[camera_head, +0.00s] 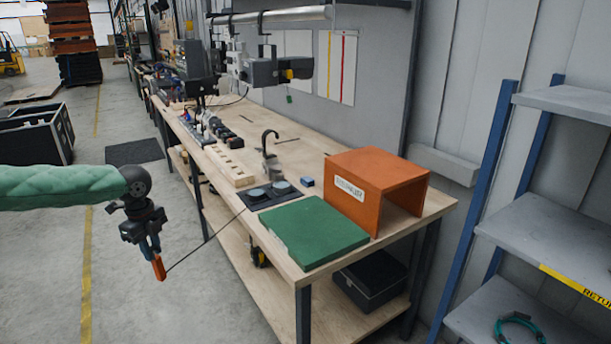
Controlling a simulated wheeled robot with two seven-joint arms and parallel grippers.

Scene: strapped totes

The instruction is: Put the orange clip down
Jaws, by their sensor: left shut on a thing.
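The orange clip (158,268) hangs at the fingertips of my left gripper (151,250). The gripper points down and is shut on the clip. A thin dark cord runs from the clip up and right to the dark plate (268,195) with round discs on the workbench. The clip is in the air to the left of the bench's front edge, apart from the bench top. My right gripper does not show.
The wooden workbench (290,148) carries a green mat (312,232), an orange open box (376,180) and a wooden block with holes (229,165). A black bin (370,279) sits on the lower shelf. Grey shelves (550,250) stand at the right. The floor at the left is mostly clear.

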